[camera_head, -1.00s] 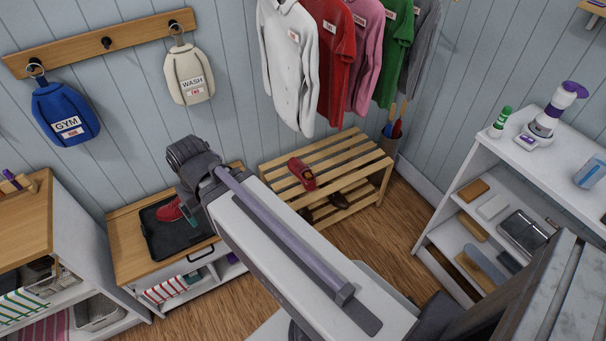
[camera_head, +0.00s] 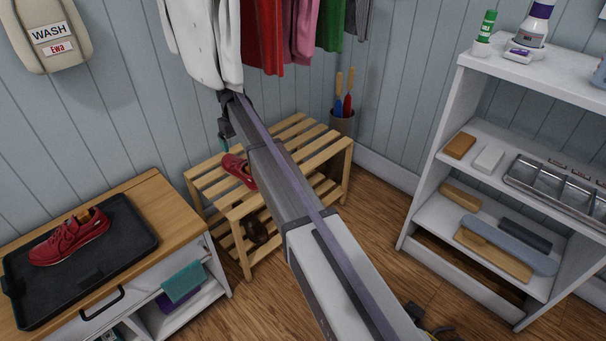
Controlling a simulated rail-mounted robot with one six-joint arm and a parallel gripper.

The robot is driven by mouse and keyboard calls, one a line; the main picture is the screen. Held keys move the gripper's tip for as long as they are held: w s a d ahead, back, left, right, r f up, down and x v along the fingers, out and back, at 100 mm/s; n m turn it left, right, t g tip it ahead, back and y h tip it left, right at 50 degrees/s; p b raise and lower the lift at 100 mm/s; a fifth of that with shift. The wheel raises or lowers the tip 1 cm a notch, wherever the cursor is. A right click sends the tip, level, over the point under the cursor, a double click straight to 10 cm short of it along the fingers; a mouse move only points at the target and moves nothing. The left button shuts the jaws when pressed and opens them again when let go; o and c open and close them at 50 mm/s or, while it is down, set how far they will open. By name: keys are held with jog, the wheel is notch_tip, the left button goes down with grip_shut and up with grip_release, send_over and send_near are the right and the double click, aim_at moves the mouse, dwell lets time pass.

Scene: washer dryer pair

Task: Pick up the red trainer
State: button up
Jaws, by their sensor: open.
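A red trainer (camera_head: 70,238) sits upright on a black tray (camera_head: 130,222) on the wooden-topped cabinet at the left, toe to the lower left. A second red shoe (camera_head: 238,170) stands on the top slats of the wooden rack (camera_head: 276,133), partly hidden by my arm. My gripper (camera_head: 224,147) is open and seen small at the end of my arm, with a teal tip pointing down. In the picture it is just above and left of the second red shoe; its true height over it is unclear. It appears empty.
White, red, pink and green shirts (camera_head: 208,45) hang above the rack, close to my wrist. A white shelf unit (camera_head: 445,110) with brushes and bottles stands at the right. Bare floor (camera_head: 365,235) lies between.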

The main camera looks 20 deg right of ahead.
aim_at(241, 164)
jog(key=shift+w+d+r, duration=0.1)
jog(key=shift+d+r, duration=0.15)
jog(key=shift+d, duration=0.3)
jog(key=f+b, duration=0.3)
jog(key=a+f+b, duration=0.1)
jog(key=f+b, duration=0.2)
jog(key=shift+a, duration=0.15)
notch_tip(241, 164, down, 5)
jog(key=b, duration=0.5)
jog(key=shift+f, duration=0.15)
jog(key=shift+r, duration=0.25)
jog(key=shift+c, duration=0.2)
jog(key=c, duration=1)
notch_tip(241, 164, up, 10)
jog(key=p, duration=1)
jog(key=shift+r, duration=0.1)
jog(key=shift+c, duration=0.2)
